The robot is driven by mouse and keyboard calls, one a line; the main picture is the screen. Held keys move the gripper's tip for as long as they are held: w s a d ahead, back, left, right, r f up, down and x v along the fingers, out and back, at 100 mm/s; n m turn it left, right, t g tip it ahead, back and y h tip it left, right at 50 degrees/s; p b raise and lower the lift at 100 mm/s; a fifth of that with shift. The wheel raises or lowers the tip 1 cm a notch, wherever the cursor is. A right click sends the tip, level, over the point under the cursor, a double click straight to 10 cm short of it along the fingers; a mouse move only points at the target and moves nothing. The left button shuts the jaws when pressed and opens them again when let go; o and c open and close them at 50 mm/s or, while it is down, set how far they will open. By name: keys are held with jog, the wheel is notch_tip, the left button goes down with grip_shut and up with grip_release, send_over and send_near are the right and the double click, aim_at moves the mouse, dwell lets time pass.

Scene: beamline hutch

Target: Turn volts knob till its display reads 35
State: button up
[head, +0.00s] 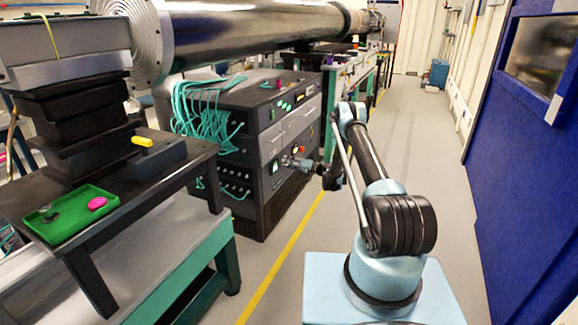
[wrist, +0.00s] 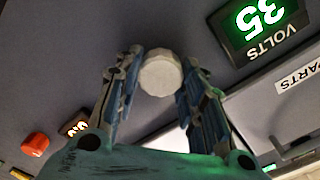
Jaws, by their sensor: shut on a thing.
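The volts knob (wrist: 161,75) is a pale round faceted knob on the dark panel in the wrist view. My gripper (wrist: 158,80) has a finger on each side of it and is shut on it. The volts display (wrist: 262,22) has green digits, seen turned around, and reads 35. The word VOLTS is printed beside it. In the head view my gripper (head: 297,162) is up against the front of the dark equipment rack (head: 265,190). The knob cannot be made out there.
Teal cables (head: 200,110) hang on the rack's left. A bench with a green tray (head: 72,229) stands at left. The aisle floor (head: 420,130) is clear, with a blue door (head: 520,130) at right.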

jog(key=shift+w+m, duration=0.1)
jog(key=shift+m, duration=1.2)
jog(key=o, duration=1)
jog(key=shift+f, duration=0.1)
jog(key=shift+o, duration=0.2)
jog(key=v, duration=1.2)
